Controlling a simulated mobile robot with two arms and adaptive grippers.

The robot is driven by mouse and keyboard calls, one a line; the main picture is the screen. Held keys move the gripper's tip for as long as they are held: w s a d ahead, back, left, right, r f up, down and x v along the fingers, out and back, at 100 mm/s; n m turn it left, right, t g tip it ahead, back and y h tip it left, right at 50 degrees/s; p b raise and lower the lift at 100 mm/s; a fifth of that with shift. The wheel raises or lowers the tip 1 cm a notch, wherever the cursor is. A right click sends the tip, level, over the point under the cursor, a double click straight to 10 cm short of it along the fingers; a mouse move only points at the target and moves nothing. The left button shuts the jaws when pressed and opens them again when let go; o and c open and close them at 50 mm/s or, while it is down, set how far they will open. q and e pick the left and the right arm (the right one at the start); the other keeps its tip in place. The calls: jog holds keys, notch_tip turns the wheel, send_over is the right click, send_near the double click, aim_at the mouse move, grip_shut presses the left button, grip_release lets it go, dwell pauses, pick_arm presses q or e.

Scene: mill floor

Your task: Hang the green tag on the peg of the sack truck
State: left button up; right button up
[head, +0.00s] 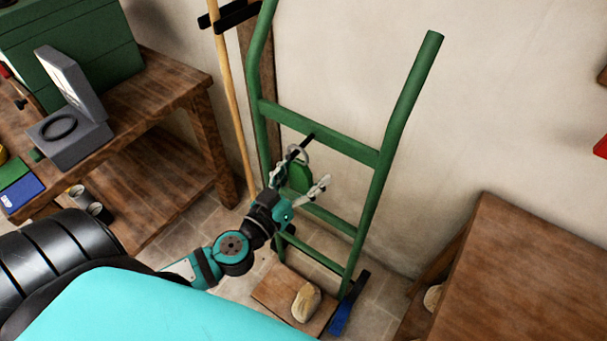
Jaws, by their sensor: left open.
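The green sack truck (378,183) stands upright against the wall. A dark peg (307,141) sticks out from its upper crossbar. The green tag (299,178) is just below the peg, with its pale ring (304,153) at the peg. The ring looks to be around the peg, but the overlap does not let me be sure. My left gripper (302,178) is open, with its fingers spread on either side of the tag. The tag's lower end is close to the gripper's palm. My right gripper is not in view.
A wooden bench (183,80) at left holds a green chest (85,45) and an open grey box (85,143). A wooden pole (228,85) stands left of the truck. A brown table (520,275) is at right. A pale sack (306,302) and blue-headed tool (341,317) are low down.

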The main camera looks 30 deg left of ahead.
pick_arm(q)
jog(key=s+a, duration=0.1)
jog(key=s, duration=1.1)
jog(key=s+a+f+g+y+p, duration=0.1)
jog(key=s+a+f+g, duration=0.15)
jog(key=f, duration=0.75)
jog(key=s+a+f+m+g+y, duration=0.15)
jog(key=a+f+g, duration=0.25)
jog(key=f, duration=0.7)
jog(key=s+a+f+g+y+p, duration=0.1)
jog(key=s+a+f+g+y, duration=0.15)
jog(key=f, duration=0.75)
jog(key=s+d+f+m+g+h+p, duration=0.1)
jog(key=s+d+f+g, duration=0.3)
jog(key=s+f, duration=0.5)
jog(key=s+d+f+m+g+h+p, duration=0.1)
jog(key=s+d+f+g, duration=0.3)
jog(key=s+f, duration=0.5)
jog(key=shift+d+f+h, duration=0.6)
jog(key=shift+d+h, duration=0.1)
jog(key=shift+d, duration=0.25)
